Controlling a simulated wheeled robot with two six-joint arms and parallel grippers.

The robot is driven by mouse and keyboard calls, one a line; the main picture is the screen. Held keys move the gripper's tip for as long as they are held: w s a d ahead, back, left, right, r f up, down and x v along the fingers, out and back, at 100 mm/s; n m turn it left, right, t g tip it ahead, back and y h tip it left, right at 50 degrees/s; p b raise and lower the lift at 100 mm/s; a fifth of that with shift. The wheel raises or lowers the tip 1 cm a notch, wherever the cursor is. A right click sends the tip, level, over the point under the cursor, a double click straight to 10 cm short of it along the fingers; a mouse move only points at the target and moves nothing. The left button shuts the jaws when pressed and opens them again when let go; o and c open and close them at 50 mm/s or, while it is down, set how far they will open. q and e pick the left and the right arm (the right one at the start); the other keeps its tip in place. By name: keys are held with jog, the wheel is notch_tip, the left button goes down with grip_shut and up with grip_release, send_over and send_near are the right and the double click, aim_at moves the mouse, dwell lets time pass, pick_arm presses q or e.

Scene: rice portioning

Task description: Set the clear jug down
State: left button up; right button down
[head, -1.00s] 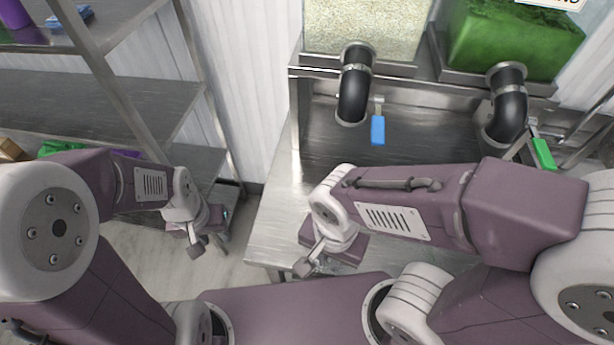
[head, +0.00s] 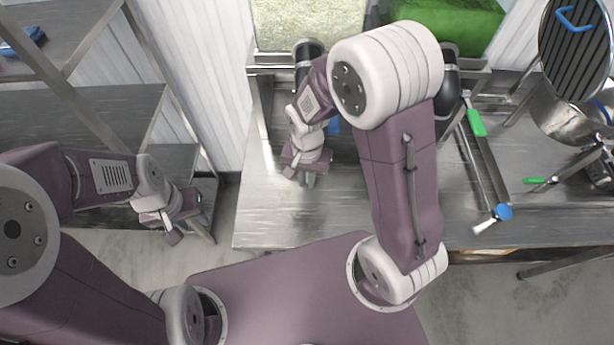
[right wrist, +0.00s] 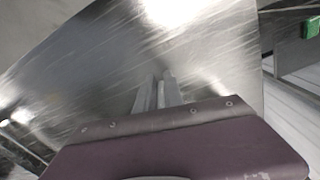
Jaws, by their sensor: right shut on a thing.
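I cannot make out the clear jug in either view. My right gripper (head: 308,180) is over the steel table, near the dispenser outlets. In the right wrist view its fingers (right wrist: 158,92) are close together above bare, shiny metal. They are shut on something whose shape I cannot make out. My left gripper (head: 185,232) hangs low at the left, beside the shelf and clear of the table. Its finger gap is too small to read.
A rice bin (head: 310,25) and a green-filled bin (head: 450,22) stand at the back above black outlets (head: 308,52). Green-handled (head: 476,123) and blue-ended (head: 503,212) tools lie at the right, near a metal pot (head: 562,118). The table's front left (head: 262,225) is clear.

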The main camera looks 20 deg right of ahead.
aim_at(307, 181)
jog(key=shift+w+d, duration=0.1)
jog(key=shift+w, duration=0.5)
jog(key=f, duration=0.2)
jog(key=shift+s+f, duration=0.25)
jog(key=shift+f, duration=0.1)
jog(key=shift+w+f, duration=0.1)
jog(key=shift+f, duration=0.25)
jog(key=shift+w, duration=0.15)
jog(key=shift+f, duration=0.1)
jog(key=shift+f, duration=0.15)
jog(key=c, duration=1.6)
grip_release()
jog(key=shift+o, duration=0.7)
